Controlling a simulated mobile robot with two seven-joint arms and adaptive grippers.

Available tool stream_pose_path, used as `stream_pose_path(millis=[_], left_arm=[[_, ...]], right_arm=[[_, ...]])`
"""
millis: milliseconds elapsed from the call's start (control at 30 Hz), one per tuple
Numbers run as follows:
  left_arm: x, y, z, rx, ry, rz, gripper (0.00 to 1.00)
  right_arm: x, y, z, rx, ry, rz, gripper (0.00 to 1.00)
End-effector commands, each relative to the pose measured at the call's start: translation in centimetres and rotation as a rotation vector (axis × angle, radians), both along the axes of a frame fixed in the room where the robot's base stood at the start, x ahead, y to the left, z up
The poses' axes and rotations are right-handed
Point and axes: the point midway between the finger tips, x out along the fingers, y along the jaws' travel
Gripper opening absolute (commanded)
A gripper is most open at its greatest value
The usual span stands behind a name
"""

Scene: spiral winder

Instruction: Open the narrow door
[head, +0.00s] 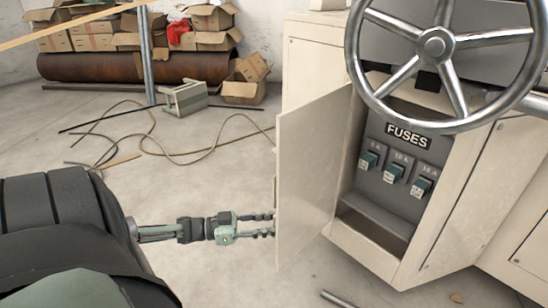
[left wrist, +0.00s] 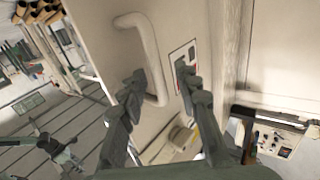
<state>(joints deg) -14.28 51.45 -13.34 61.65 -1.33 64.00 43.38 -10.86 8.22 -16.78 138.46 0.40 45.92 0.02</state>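The narrow door (head: 312,170), a cream panel, stands swung open to the left of the fuse compartment (head: 385,190) in the head view. My left gripper (head: 267,225) is by the door's outer face, near its free edge. In the left wrist view the door (left wrist: 113,55) carries a pale, bowed handle (left wrist: 152,62). My left gripper's two dark fingers (left wrist: 160,85) are spread apart, with the lower part of the handle between them in the picture. I cannot tell whether either finger touches the handle. My right gripper is not in view.
A large metal handwheel (head: 436,45) hangs over the top of the compartment. Three fuses sit inside under a FUSES label (head: 408,135). Loose cables (head: 150,135) and a tipped stool (head: 184,97) lie on the floor at the left. The floor beside the door is clear.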

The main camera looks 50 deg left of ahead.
Motion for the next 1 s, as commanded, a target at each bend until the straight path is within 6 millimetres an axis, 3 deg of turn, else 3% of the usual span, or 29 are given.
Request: stream_pose_path(millis=[500,700,1000], left_arm=[[-8.1,5.8,-0.1,0.003,0.005,0.002,0.32],[-9.1,6.5,0.0,0.001,0.003,0.002,0.32],[-9.2,6.6,0.0,0.001,0.003,0.001,0.32]], right_arm=[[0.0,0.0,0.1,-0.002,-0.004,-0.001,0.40],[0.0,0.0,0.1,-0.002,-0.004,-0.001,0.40],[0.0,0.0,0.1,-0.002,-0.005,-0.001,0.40]])
